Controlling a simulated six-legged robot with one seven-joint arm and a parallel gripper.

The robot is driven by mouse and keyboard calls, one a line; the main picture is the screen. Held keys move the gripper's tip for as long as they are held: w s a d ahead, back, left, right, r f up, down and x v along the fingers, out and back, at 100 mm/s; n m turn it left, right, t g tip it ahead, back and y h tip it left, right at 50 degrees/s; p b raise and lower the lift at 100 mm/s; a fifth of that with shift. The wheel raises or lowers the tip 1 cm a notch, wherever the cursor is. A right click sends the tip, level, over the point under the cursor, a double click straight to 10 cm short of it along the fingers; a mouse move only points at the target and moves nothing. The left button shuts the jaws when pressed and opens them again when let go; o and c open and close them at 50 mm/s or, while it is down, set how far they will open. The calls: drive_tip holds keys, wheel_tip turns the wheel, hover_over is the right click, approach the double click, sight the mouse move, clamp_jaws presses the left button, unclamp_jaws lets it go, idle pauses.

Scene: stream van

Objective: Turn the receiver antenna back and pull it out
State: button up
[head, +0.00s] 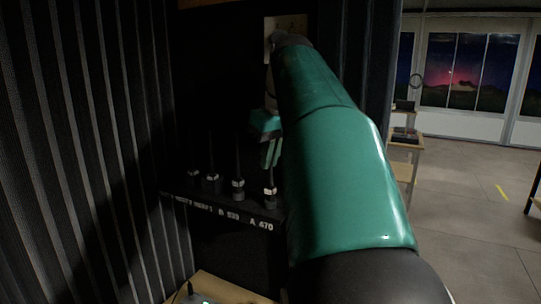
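Several black stub antennas with pale bands stand upright in a row on a dark shelf (225,212) in the head view. The rightmost antenna (270,194) stands above the label "A 470". Another antenna (238,188) stands to its left. My gripper (271,160) has teal fingers pointing down, just above or beside the rightmost antenna; I cannot tell whether they touch it. The gap between the fingers is too dark and small to judge. A device that may be the receiver (203,299) shows at the bottom edge, with a short black stub (190,288) and a green light, mostly cut off.
The device sits on a wooden top (226,288). A ribbed dark wall (85,150) closes off the left. My green arm covers the middle and hides part of the shelf's right side. Open floor (455,205) and a wooden stand (405,150) lie to the right.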

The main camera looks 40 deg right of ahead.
clamp_jaws()
drive_tip(key=shift+m+h, duration=0.5)
drive_tip(key=shift+m, duration=1.1)
drive_tip(key=shift+m, duration=0.9)
drive_tip(key=shift+m+g+h, duration=0.3)
drive_tip(key=shift+m+h, duration=0.1)
drive_tip(key=shift+m, duration=0.3)
drive_tip(key=shift+m+g+h, duration=0.3)
drive_tip(key=shift+m, duration=1.1)
drive_tip(key=shift+r, duration=1.35)
